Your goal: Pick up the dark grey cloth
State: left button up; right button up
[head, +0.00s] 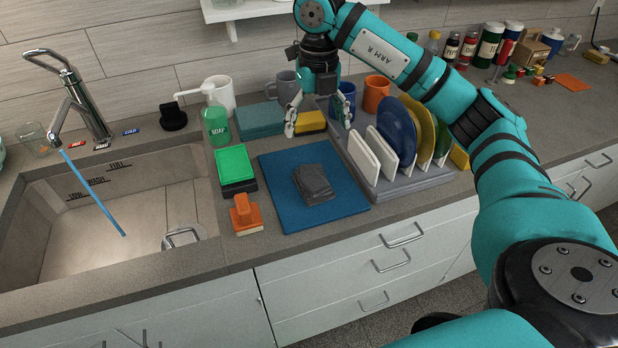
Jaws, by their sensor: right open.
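The dark grey cloth (313,184) lies folded on a blue mat (275,208) on the counter, right of the sink. My right gripper (316,118) hangs open, pointing down, above the counter behind the mat. It is farther back than the cloth, near a yellow sponge (310,123) and the left side of the dish rack, and it is apart from the cloth. Nothing shows between its fingers that I can tell is held. My left gripper is not in view.
A dish rack (392,187) with plates stands right of the mat. A green soap bottle (215,122), a green-topped sponge (236,165) and an orange-handled brush (245,215) stand left of it. Mugs line the back. The sink (195,160) is at left.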

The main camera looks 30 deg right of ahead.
aim_at(315, 179)
notch_tip(315, 179, down, 12)
jog(key=shift+s+r+p, duration=0.1)
jog(key=shift+s+p, duration=0.05)
jog(key=shift+p, duration=1.05)
jog(key=f+p, duration=0.2)
jog(key=f, duration=0.2)
jog(key=shift+a+f, duration=0.15)
jog(key=shift+a, duration=0.05)
jog(key=shift+f, duration=0.55)
jog(key=c, duration=1.3)
